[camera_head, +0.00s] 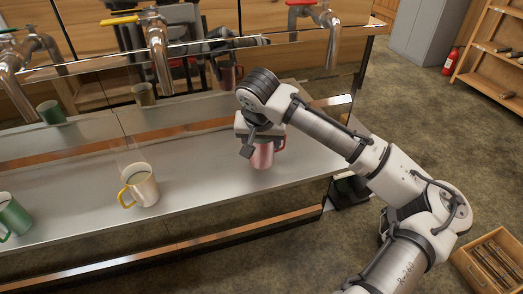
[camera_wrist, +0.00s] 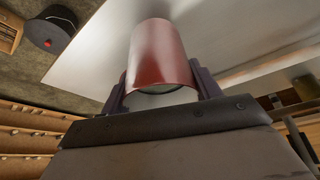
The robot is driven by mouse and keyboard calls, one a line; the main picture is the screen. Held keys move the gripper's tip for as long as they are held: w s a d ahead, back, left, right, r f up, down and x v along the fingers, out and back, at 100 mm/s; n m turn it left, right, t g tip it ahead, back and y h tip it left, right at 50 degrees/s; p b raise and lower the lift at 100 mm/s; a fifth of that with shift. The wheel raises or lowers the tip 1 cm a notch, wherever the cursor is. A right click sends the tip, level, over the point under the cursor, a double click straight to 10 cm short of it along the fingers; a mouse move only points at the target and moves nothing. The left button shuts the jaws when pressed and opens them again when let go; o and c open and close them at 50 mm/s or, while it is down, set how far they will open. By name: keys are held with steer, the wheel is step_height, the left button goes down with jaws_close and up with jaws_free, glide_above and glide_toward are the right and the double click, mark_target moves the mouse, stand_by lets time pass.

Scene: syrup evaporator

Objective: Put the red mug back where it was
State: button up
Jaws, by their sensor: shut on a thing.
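The red mug (camera_head: 262,155) is at the right end of the steel shelf (camera_head: 205,175), under my gripper (camera_head: 258,138). In the wrist view the red mug (camera_wrist: 160,58) sits between the two dark fingers of my gripper (camera_wrist: 160,90), which is shut on it. The mug looks upright, with its handle to the right in the head view. I cannot tell whether its base touches the shelf. My gripper hides the mug's top in the head view.
A cream mug with a yellow handle (camera_head: 140,188) and a green mug (camera_head: 12,215) stand on the shelf to the left. Taps with yellow (camera_head: 157,50) and red (camera_head: 325,20) handles hang above. Bare shelf lies between the cream and red mugs. A wooden crate (camera_head: 490,262) is on the floor.

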steer(key=shift+f, duration=1.75)
steer(key=shift+f, duration=0.15)
steer(key=o, duration=1.3)
steer(key=b+v, duration=0.1)
steer(key=v, duration=1.1)
